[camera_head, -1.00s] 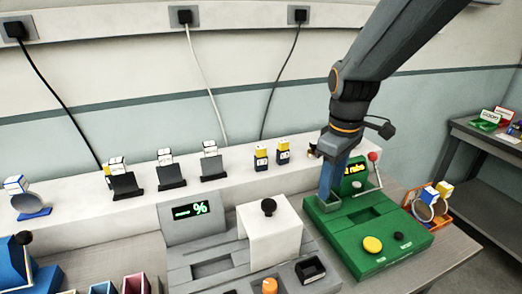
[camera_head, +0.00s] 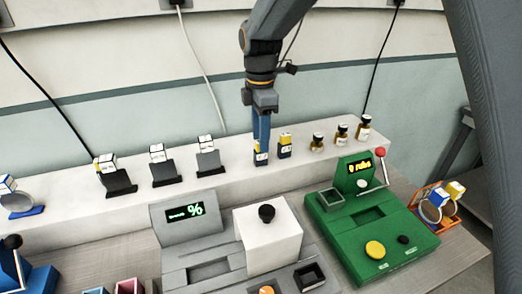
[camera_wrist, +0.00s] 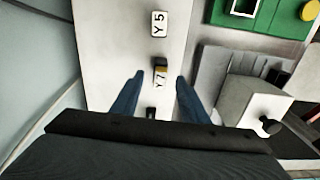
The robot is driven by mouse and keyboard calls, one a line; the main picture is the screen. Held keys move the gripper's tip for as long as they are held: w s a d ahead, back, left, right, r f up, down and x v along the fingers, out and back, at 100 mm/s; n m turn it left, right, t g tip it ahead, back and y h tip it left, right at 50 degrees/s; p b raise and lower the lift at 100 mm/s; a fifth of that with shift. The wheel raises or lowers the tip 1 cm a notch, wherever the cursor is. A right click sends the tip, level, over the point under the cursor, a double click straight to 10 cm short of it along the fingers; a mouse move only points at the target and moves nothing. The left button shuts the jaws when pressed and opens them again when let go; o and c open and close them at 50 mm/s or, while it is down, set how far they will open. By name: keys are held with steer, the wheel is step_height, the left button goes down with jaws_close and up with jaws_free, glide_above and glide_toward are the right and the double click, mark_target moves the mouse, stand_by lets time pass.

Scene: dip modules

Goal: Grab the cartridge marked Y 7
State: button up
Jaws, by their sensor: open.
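The cartridge marked Y 7 (camera_wrist: 161,78) stands in the wrist view between the fingertips of my gripper (camera_wrist: 159,78), apart from both. The other cartridge, marked Y 5 (camera_wrist: 159,22), stands farther up in the wrist view and just to the right (camera_head: 285,147) in the head view.
Small dark-and-gold bottles (camera_head: 341,135) stand right on the ledge (camera_head: 228,158). Black stands (camera_head: 166,172) with white pieces are to the left. In front are a green machine (camera_head: 340,225) with a red-knobbed lever and a grey device with a white block (camera_head: 268,245).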

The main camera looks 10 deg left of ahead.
steer(key=shift+f+p, duration=0.4)
steer(key=shift+f, duration=0.95)
steer(key=shift+c, duration=0.2)
jaws_close()
